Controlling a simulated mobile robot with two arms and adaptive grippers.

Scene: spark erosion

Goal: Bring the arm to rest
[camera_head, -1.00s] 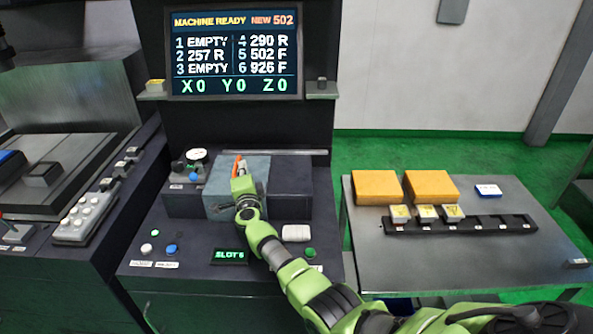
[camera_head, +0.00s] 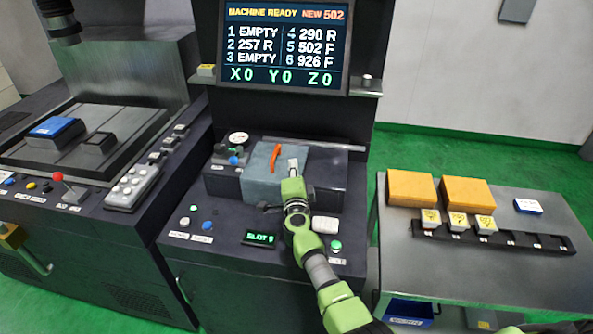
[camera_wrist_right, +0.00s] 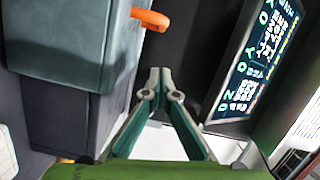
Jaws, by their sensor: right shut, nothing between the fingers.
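My right gripper (camera_head: 293,165) is above the grey-blue block (camera_head: 258,185) on the machine's console, just right of its orange lever (camera_head: 276,158). Its arm, green and dark, comes in from the bottom right. In the right wrist view, the gripper (camera_wrist_right: 160,76) has its fingertips together with nothing between them. The orange lever (camera_wrist_right: 150,19) shows beyond the tips at the top, apart from them. The block (camera_wrist_right: 65,40) fills the upper left. My left gripper is not in view.
The screen (camera_head: 285,45) reads "MACHINE READY". Buttons and a "SLOT" display (camera_head: 260,238) lie on the console front, near the arm. At right, a table (camera_head: 470,280) holds orange boxes (camera_head: 412,188) and a dark slotted rack (camera_head: 520,240). Another machine stands at left.

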